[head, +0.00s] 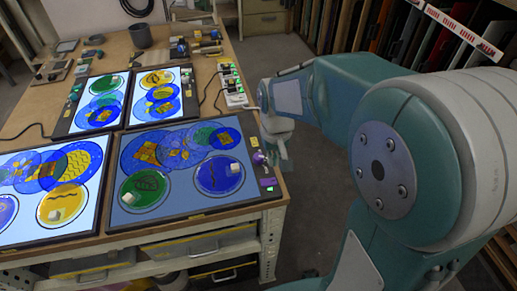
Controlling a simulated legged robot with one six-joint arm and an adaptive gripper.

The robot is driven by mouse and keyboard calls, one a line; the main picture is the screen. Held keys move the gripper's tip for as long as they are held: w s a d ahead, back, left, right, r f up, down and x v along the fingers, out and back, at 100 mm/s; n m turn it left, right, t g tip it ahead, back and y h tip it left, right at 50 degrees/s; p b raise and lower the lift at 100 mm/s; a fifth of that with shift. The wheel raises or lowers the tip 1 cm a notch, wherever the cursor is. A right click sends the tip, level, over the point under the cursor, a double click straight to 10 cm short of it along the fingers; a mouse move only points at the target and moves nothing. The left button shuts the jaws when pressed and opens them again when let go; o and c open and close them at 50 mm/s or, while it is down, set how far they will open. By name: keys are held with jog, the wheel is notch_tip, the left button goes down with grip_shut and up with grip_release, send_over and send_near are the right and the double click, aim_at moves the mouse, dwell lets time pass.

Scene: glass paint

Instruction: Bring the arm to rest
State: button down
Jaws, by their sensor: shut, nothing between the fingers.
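My arm reaches in from the right side of the head view. My gripper (284,152) hangs at its end, just off the right edge of the workbench, next to the nearest lit panel (185,215). It points down and is shut with nothing held. The fingertips are small in the picture. The panel carries painted round glass discs in blue, green and yellow. A green disc (133,192) and a blue disc (232,184) lie at its front, each with a small pale block on it.
The wooden bench (215,66) holds several other lit panels with discs, a power strip (233,88), a dark cup (140,35) and tools. Drawers sit below it. A rack of coloured sheets (400,35) stands at the back right. Open floor lies between bench and rack.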

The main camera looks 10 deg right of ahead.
jog(key=s+r+t, duration=0.5)
jog(key=s+r, duration=0.6)
jog(key=s, duration=0.3)
jog(key=shift+t, duration=0.3)
jog(key=shift+r, duration=0.1)
dwell(1.5)
